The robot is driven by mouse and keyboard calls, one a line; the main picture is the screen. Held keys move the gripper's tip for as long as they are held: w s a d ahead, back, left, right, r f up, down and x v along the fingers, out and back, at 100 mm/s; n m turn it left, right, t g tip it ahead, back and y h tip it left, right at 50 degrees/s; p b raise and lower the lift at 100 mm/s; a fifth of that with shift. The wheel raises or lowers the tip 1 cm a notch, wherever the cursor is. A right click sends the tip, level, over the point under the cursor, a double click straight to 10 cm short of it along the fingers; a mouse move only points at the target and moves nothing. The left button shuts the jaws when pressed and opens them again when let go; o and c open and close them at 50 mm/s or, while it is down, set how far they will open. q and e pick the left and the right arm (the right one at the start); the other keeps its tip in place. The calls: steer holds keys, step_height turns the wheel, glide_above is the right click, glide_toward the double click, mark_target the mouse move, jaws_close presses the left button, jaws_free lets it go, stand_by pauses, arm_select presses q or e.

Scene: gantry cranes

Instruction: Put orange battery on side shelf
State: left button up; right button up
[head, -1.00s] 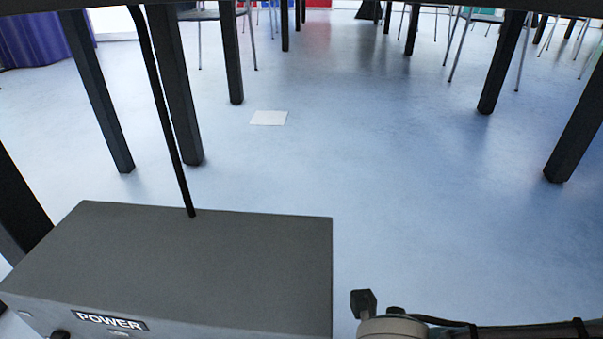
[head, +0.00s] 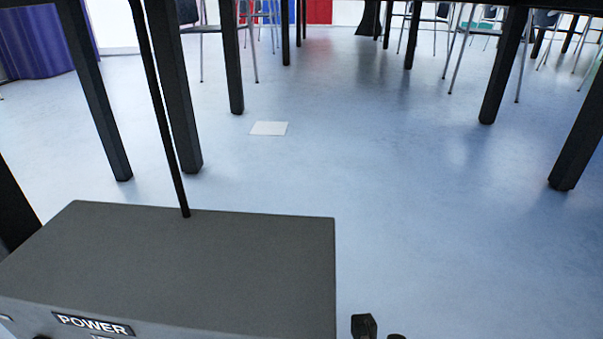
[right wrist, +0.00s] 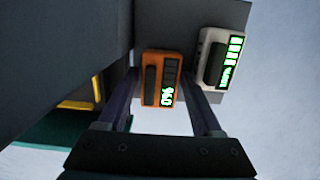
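In the right wrist view, the orange battery (right wrist: 172,63) has a dark panel with lit digits and lies between the two fingers of my right gripper (right wrist: 162,85). The fingers are apart, one along each side of it. I cannot tell whether they press on it or only flank it. A white battery (right wrist: 207,58) with a green-lit display is just right of the right finger. My left gripper is in neither view. No side shelf can be made out for certain.
A grey box labelled POWER (head: 185,255) fills the lower left of the head view. Dark table legs (head: 98,95) stand behind it. Open blue floor (head: 400,210) lies to its right, with a white sheet (head: 268,128). A grey surface (right wrist: 175,20) backs the batteries.

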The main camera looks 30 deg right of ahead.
steer(key=s+a+r+m+y+p, duration=0.1)
steer(key=a+r+m+p, duration=0.2)
steer(key=r, duration=0.4)
steer(key=s+a+r+m+t+y+p, duration=0.1)
steer(key=a+r+m+p, duration=0.1)
steer(key=r+m+p, duration=0.35)
steer(key=s+a+r+m+y+p, duration=0.15)
steer(key=r+m, duration=0.25)
steer(key=r, duration=0.5)
steer(key=d+r+m+h, duration=0.1)
steer(key=d+r+m, duration=0.2)
steer(key=d+m, duration=0.2)
steer(key=s+d+r+m+t+h, duration=0.1)
steer(key=d+r+m, duration=0.3)
steer(key=m, duration=0.6)
steer(key=shift+s+d+r, duration=0.25)
steer(key=shift+s+d, duration=0.05)
steer(key=shift+d, duration=0.25)
steer(key=shift+h, duration=0.25)
